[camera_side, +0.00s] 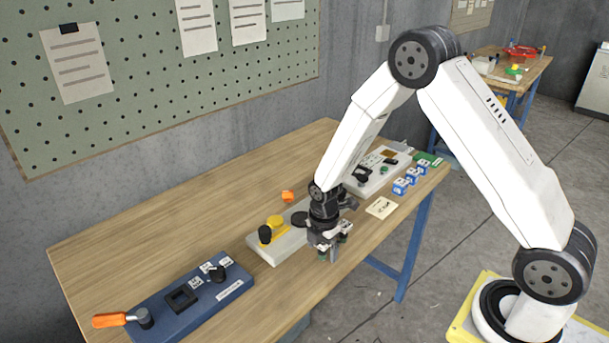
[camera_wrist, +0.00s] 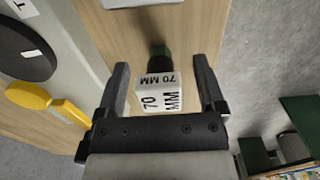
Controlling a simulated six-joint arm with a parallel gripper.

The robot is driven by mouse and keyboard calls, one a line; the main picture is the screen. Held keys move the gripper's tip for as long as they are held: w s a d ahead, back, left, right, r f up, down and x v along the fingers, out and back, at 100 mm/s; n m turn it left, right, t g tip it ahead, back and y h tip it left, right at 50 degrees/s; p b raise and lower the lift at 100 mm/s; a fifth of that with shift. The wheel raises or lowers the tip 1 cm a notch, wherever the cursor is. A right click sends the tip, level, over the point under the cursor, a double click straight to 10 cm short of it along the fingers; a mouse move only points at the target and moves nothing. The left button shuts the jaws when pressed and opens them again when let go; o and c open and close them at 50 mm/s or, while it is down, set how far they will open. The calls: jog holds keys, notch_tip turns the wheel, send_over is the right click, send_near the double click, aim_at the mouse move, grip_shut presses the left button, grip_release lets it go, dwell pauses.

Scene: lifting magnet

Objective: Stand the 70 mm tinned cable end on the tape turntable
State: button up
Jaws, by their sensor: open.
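The 70 mm cable end shows in the wrist view as a white block marked "70 MM" (camera_wrist: 160,98) with a dark, green-ended part beyond it. My gripper (camera_wrist: 160,70) is open, with one finger on each side of the cable end and visible gaps to both. In the side view my gripper (camera_side: 328,254) points down near the table's front edge and hides the cable end. A black disc (camera_side: 299,219), which looks like the tape turntable, sits on a grey base beside the gripper. In the wrist view this disc (camera_wrist: 22,52) is at the left, with a white mark.
A yellow handle (camera_wrist: 42,98) lies between disc and gripper in the wrist view. A blue fixture (camera_side: 200,300) with an orange-handled lever stands at the left. Several blue-and-white blocks (camera_side: 401,187) and a pale card (camera_side: 381,208) lie at the right. The table's back left is clear.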

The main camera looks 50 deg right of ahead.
dwell(0.3)
grip_shut()
jog(key=shift+r, duration=0.2)
jog(key=shift+r, duration=0.9)
jog(key=s+r, duration=1)
jog(key=s, duration=0.4)
jog(key=shift+a+r, duration=0.25)
jog(key=shift+r, duration=0.15)
